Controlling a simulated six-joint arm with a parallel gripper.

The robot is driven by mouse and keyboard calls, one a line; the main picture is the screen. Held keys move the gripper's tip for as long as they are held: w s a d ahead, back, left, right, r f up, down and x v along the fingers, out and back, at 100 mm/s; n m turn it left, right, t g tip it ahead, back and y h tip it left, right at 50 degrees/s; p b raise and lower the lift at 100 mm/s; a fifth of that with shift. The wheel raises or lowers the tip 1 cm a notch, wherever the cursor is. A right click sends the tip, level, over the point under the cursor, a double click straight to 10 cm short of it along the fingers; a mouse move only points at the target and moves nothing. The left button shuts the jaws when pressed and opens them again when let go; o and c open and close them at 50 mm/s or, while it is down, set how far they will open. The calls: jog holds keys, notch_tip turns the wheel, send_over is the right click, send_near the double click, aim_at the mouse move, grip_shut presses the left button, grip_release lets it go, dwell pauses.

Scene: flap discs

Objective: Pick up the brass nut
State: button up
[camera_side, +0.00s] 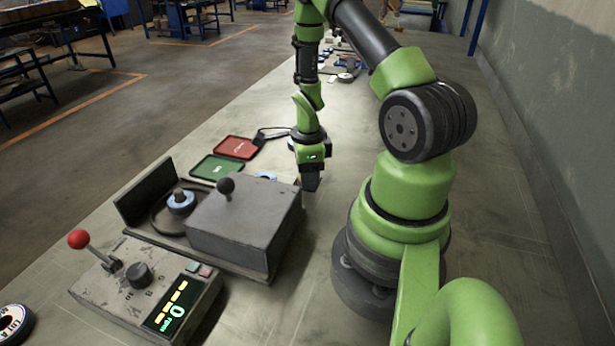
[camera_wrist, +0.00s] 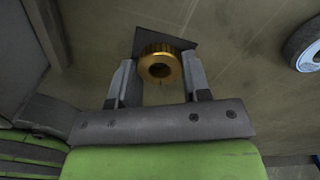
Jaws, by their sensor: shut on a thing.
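The brass nut (camera_wrist: 160,66) is a gold ring with a knurled rim and a dark hole, in the middle of the wrist view. My gripper (camera_wrist: 158,82) is shut on it, with one finger on each side of the ring. A dark flat plate shows just behind the nut. In the side view my gripper (camera_side: 311,184) hangs pointing down, just right of the grey machine box. The nut cannot be made out in the side view.
The grey machine (camera_side: 240,228) with a black-knobbed lever stands left of my gripper. A control box (camera_side: 150,290) with a red-knobbed lever is in front. Green (camera_side: 216,168) and red (camera_side: 236,147) trays lie behind. A disc (camera_wrist: 303,45) is at the wrist view's right edge.

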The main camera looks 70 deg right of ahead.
jog(key=shift+r, duration=0.1)
notch_tip(320, 180, up, 8)
notch_tip(320, 180, up, 3)
jog(key=n, duration=0.6)
send_over(178, 190)
jog(key=shift+d, duration=0.25)
jog(key=shift+a+f, duration=0.2)
jog(key=shift+f, duration=1.65)
jog(key=shift+f, duration=1.05)
jog(key=shift+f, duration=0.6)
